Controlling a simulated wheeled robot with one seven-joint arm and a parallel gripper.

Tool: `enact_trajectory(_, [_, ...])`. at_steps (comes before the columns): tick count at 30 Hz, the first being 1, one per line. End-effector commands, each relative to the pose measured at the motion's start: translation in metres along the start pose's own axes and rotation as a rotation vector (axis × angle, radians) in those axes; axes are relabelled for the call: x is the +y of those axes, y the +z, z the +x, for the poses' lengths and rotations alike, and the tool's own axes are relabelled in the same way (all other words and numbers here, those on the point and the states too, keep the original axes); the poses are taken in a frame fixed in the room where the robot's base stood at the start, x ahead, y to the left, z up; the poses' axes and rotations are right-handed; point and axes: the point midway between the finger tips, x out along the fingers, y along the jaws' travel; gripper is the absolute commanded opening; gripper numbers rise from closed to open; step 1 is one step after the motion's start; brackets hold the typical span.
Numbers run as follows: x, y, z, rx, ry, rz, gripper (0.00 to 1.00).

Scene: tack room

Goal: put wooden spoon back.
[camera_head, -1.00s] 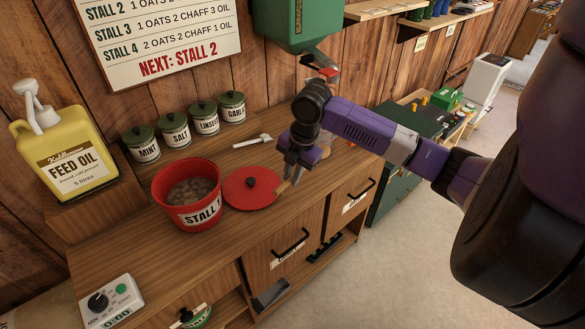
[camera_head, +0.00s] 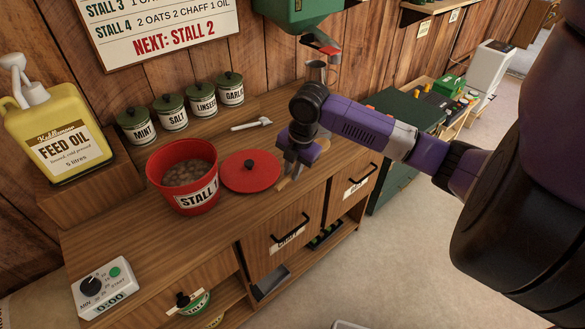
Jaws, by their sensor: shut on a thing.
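My gripper (camera_head: 290,168) points down over the front part of the wooden counter, just right of the red lid. I cannot tell whether the spoon touches the counter top.
The red lid (camera_head: 250,172) lies beside the red STALL 1 bucket (camera_head: 183,196), which holds brown feed. Green-lidded tins (camera_head: 172,114) line the wall.

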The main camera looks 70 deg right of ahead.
Motion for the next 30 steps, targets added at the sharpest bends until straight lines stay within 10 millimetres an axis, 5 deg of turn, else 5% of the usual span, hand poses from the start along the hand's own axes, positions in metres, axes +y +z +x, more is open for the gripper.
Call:
enact_trajectory(15, [-0.009,0.0,0.048,0.001,0.001,0.001,0.0])
enact_trajectory(29, [-0.01,0.0,0.054,0.001,0.001,0.001,0.0])
enact_trajectory(30, [-0.01,0.0,0.054,0.001,0.001,0.001,0.23])
